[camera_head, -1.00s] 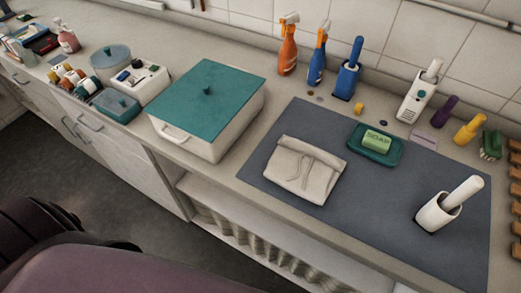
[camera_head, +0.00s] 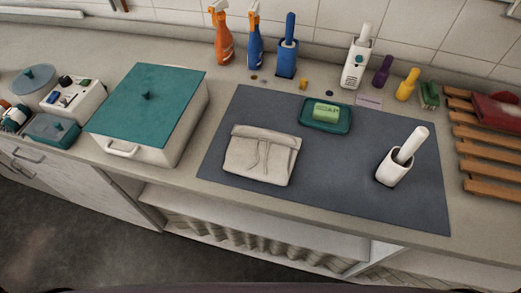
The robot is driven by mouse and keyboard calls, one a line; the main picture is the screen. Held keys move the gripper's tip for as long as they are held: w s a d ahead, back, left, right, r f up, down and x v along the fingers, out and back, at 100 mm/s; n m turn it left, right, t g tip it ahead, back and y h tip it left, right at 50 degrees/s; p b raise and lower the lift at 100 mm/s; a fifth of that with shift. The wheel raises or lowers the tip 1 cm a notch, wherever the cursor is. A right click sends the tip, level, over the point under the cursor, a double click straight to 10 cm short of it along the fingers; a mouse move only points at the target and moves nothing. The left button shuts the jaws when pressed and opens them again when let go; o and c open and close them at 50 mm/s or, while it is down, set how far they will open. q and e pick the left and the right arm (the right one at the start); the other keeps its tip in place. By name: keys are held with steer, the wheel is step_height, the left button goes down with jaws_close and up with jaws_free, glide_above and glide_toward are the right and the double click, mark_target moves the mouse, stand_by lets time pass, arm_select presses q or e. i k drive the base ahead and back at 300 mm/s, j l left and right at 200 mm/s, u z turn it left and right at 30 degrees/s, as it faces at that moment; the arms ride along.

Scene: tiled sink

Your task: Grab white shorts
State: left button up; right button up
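The white shorts (camera_head: 262,155) lie folded flat on the dark grey mat (camera_head: 330,185), toward its left side, with the drawstring showing on top. Neither of my grippers is in the head view, so their state is not shown.
A white box with a teal lid (camera_head: 150,105) stands just left of the mat. Behind the shorts is a green soap (camera_head: 326,112) in a teal dish (camera_head: 326,122). A white brush holder (camera_head: 394,172) stands to the right. Spray bottles (camera_head: 222,38) line the wall. A wooden rack (camera_head: 485,150) is at far right.

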mark_target(268, 155)
steer(key=k+l, duration=0.15)
steer(key=l, duration=0.2)
steer(key=k+l+u, duration=0.1)
steer(key=l, duration=0.3)
steer(key=k+l, duration=0.15)
steer(key=l, duration=0.2)
steer(key=u, duration=0.05)
